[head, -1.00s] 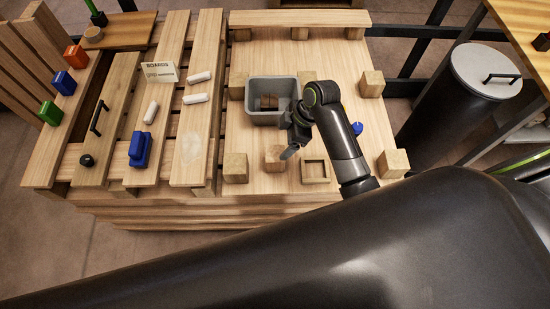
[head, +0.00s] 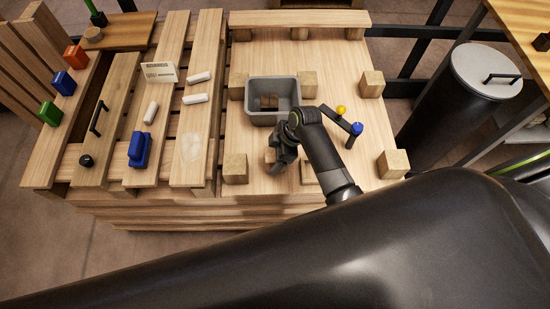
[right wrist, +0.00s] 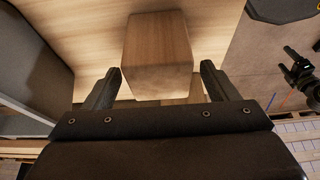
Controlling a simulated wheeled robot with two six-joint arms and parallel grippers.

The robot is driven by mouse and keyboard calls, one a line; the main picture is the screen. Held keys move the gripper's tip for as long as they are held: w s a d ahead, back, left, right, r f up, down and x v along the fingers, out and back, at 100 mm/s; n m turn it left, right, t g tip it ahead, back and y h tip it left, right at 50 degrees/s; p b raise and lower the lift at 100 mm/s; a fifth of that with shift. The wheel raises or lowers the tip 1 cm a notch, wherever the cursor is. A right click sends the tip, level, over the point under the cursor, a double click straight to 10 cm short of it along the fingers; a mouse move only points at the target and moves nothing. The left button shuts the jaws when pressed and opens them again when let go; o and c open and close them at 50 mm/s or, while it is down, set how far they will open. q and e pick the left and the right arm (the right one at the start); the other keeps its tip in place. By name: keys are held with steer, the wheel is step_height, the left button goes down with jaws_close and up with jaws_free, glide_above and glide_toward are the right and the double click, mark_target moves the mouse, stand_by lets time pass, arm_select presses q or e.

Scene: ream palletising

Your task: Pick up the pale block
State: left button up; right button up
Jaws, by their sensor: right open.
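A small wooden block (head: 269,155), likely the pale block, is on the pallet deck below the grey bin, partly hidden by my right gripper (head: 281,160). In the right wrist view a wooden block (right wrist: 157,45) shows between the two fingers of my right gripper (right wrist: 160,72). The gripper is open, with a gap on each side of the block. I cannot tell how far the fingertips are above the deck. My left gripper is not in view.
A grey bin (head: 256,117) holding brown blocks stands behind the gripper. Larger blocks (head: 235,168) and (head: 393,163) flank the area. A crank with a yellow knob (head: 341,110) and a blue knob (head: 356,128) is at right.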

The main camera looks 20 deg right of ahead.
steer(key=c, duration=1.1)
steer(key=shift+c, duration=0.2)
steer(key=shift+r, duration=0.2)
